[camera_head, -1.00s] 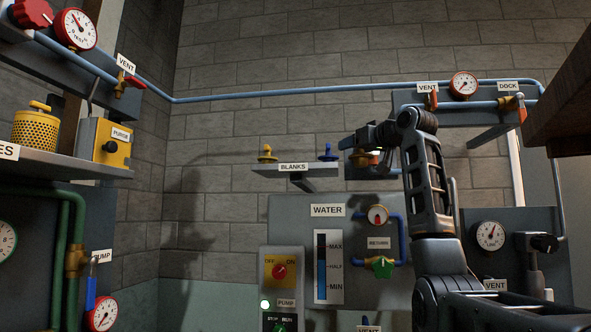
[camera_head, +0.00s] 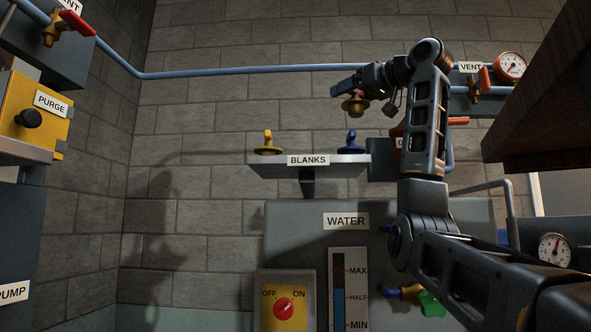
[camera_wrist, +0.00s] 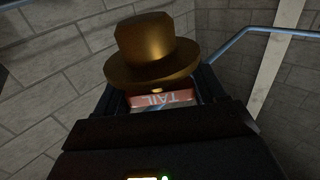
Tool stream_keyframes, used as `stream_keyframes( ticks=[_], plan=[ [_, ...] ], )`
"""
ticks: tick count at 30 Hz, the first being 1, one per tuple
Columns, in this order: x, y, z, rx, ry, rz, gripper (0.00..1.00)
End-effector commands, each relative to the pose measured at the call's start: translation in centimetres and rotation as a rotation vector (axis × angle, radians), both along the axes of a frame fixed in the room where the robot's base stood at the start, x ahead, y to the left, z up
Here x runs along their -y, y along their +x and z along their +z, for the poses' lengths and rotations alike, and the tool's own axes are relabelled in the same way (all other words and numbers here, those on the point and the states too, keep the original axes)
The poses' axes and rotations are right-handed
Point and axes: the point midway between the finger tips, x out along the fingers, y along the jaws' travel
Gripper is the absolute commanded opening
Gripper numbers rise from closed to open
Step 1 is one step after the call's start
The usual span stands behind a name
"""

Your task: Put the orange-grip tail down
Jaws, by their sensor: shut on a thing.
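In the wrist view the brass end of the tail (camera_wrist: 155,48) is a large flanged knob, with an orange-red grip marked TAIL between the fingers. The tail is clear of any surface in the head view. Much of its grip is hidden by the fingers.
The BLANKS shelf (camera_head: 262,160) carries a yellow blank (camera_head: 267,143) and a blue blank (camera_head: 351,142). A dark bracket (camera_head: 380,160) with red parts is partly hidden behind my arm. A blue pipe (camera_head: 230,72) crosses the wall. A brown board edge (camera_head: 545,100) juts in at right.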

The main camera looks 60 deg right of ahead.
Motion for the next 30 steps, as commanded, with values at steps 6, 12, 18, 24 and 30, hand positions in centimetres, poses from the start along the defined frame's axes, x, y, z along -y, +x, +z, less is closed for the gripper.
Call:
stream_keyframes(
  ticks=[6,12,18,24,30],
  plan=[
    [-1.1,1.3,-0.6,0.000,-0.001,0.007,0.26],
    [-2.6,5.0,-3.0,-0.001,-0.001,0.007,0.26],
    [-4.2,8.5,-5.3,-0.001,0.000,0.008,0.26],
    [-4.9,10.2,-6.5,0.001,-0.001,0.005,0.26],
    [-4.9,10.4,-8.1,-0.001,0.001,0.004,0.26]
  ],
)
